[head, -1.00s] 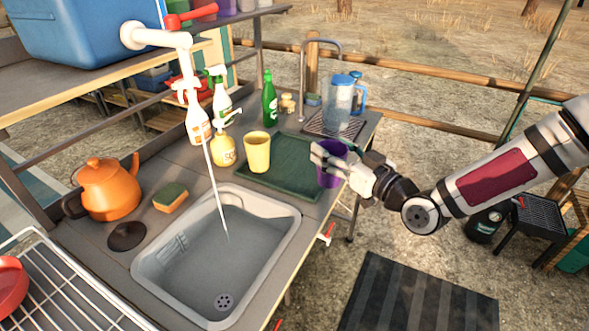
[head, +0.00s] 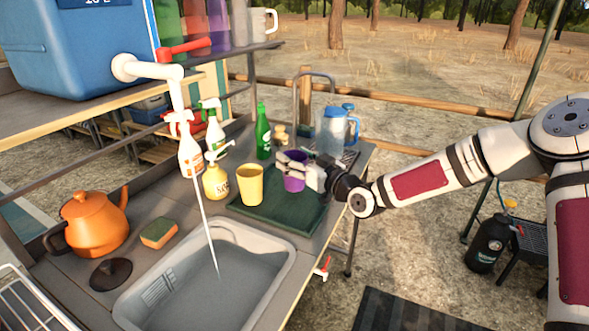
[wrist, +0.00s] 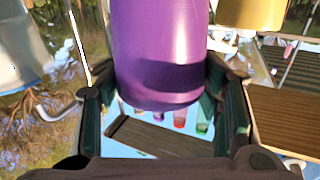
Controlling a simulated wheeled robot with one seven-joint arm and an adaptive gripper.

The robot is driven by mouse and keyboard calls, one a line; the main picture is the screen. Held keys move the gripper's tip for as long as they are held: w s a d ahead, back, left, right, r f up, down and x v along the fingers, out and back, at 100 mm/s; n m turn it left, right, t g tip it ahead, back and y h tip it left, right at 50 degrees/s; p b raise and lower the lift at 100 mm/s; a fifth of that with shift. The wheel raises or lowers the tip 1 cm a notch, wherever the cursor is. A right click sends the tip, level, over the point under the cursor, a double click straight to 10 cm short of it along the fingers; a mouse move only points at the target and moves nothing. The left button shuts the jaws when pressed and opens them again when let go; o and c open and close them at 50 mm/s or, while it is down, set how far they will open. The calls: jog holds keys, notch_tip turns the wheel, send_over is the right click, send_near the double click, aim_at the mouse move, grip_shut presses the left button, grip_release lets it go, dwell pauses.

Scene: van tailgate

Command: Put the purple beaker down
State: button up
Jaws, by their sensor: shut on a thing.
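The purple beaker (head: 295,172) is held roughly upright at the far part of the dark green mat (head: 275,212), right of the yellow cup (head: 250,184). My gripper (head: 291,166) is shut around its side, coming from the right. In the wrist view the beaker (wrist: 165,45) fills the space between the two fingers, and the yellow cup (wrist: 250,12) shows at the top right. I cannot tell whether the beaker's base touches the mat or hangs just above it.
Behind the beaker are a green bottle (head: 263,132) and a blue-lidded pitcher (head: 330,131). Spray bottles (head: 190,150) and a yellow soap bottle (head: 215,180) stand left of the mat. The sink (head: 205,280) is in front. The mat's near part is bare.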

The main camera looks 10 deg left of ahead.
jog(key=shift+w+a, duration=0.2)
jog(key=shift+w, duration=0.1)
jog(key=shift+f, duration=1.8)
jog(key=shift+f, duration=0.1)
jog(key=o, duration=1.1)
jog(key=v, duration=1.2)
